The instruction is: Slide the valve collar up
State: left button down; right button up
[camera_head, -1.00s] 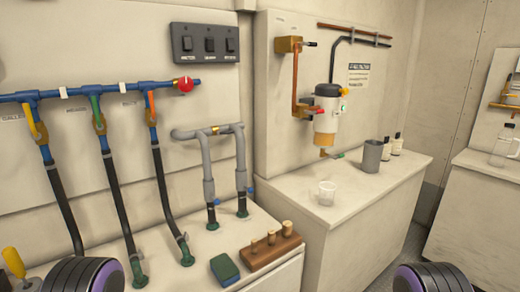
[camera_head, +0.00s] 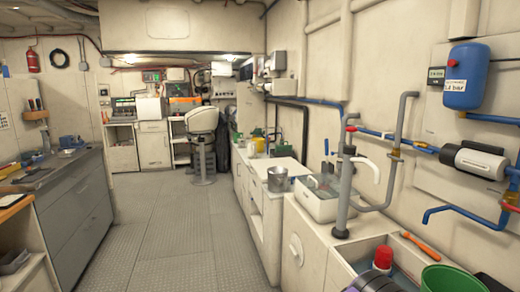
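I cannot pick out a valve collar for certain in the head view. On the right wall, a blue pipe (camera_head: 410,144) carries a brass fitting (camera_head: 396,153). A grey pipe (camera_head: 402,125) rises through that fitting. A thick grey upright pipe (camera_head: 344,195) stands nearer, with a small red part (camera_head: 351,129) at its top. A red and brass fitting (camera_head: 508,203) sits at the right edge. Neither of my grippers shows.
A long white counter (camera_head: 262,212) runs along the right, with a metal pot (camera_head: 278,179), a white basin (camera_head: 325,204), a red-capped container (camera_head: 383,258) and a green bucket (camera_head: 450,278). A grey cabinet (camera_head: 75,215) stands left. The floor (camera_head: 175,235) between is clear.

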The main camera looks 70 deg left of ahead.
aim_at(340, 154)
jog(key=u, duration=2.95)
jog(key=i, duration=3.35)
jog(key=z, duration=3.65)
